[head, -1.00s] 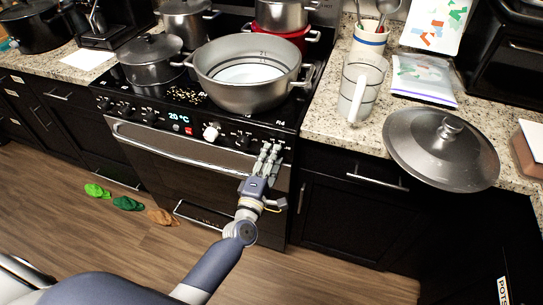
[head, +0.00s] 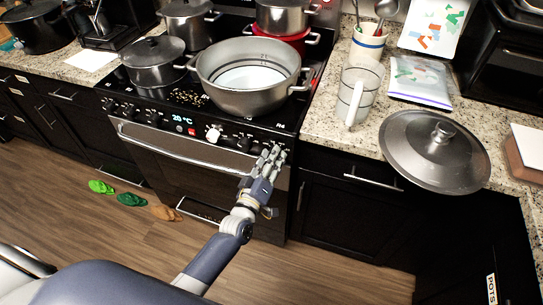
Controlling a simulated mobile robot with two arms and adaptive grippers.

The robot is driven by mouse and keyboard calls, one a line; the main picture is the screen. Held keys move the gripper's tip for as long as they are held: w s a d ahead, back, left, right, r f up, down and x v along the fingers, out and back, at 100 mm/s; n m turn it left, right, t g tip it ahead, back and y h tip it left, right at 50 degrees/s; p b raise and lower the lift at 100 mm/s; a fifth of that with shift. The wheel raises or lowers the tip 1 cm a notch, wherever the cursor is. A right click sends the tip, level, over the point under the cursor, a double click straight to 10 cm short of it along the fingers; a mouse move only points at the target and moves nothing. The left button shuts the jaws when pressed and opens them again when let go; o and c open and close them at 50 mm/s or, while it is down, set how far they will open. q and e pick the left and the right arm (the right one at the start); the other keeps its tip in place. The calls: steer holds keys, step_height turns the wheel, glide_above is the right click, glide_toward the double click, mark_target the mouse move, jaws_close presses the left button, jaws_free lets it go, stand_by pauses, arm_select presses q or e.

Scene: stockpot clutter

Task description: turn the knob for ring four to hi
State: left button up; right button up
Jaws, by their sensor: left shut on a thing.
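The black stove front carries a row of knobs beside a lit display (head: 182,118). My left gripper (head: 272,153) is at the right end of this panel, below the R4 marking. It is shut on the ring four knob, which its fingers mostly hide; the knob's pointer cannot be read. A white knob (head: 214,134) stands out left of it, with a dark knob (head: 245,142) between. A large grey pot (head: 250,80) sits on the front right of the hob. My right gripper is not in view.
A lidded pot (head: 153,60) and other pots stand on the hob. On the right counter are a clear jug (head: 357,92), a large grey lid (head: 434,150) and a plastic bag (head: 420,82). Green and brown items (head: 131,199) lie on the floor.

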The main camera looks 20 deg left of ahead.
arm_select(q)
steer(key=shift+m+p, duration=0.35)
steer(key=shift+m, duration=0.75)
steer(key=o, duration=1.1)
steer(key=shift+c, duration=0.2)
steer(key=s+a, duration=0.1)
steer(key=s, duration=1.1)
steer(key=shift+f, duration=0.3)
